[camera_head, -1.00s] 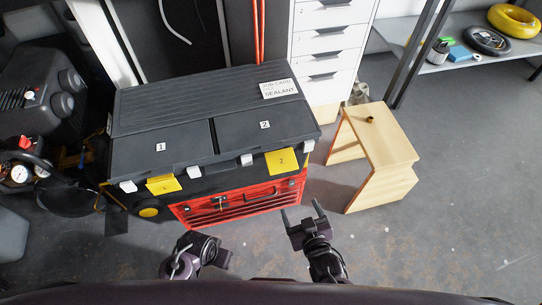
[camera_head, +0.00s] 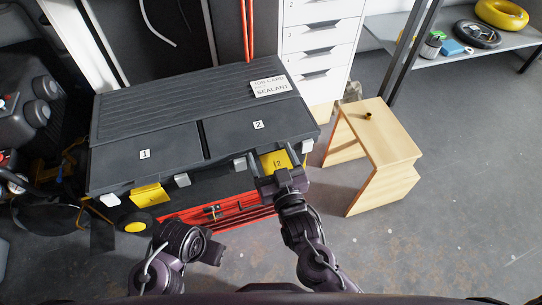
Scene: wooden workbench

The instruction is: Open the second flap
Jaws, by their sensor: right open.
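The black toolbox has two flat lids on top. The flap marked 2 (camera_head: 258,138) is on the right and lies shut; the flap marked 1 (camera_head: 140,160) on the left is shut too. White latches (camera_head: 307,146) sit along their front edges. A yellow plate marked 2 (camera_head: 277,163) is on the front below the second flap. My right gripper (camera_head: 271,160) is open at that plate, its fingers pointing at the flap's front edge; I cannot tell whether they touch. My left gripper (camera_head: 212,250) is low in front of the box, its jaws unclear.
A card reading "sealant" (camera_head: 270,86) lies on the toolbox top behind flap 2. Red drawers (camera_head: 215,213) are below the front. A wooden stool (camera_head: 385,150) stands close on the right, with white drawers (camera_head: 322,45) behind.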

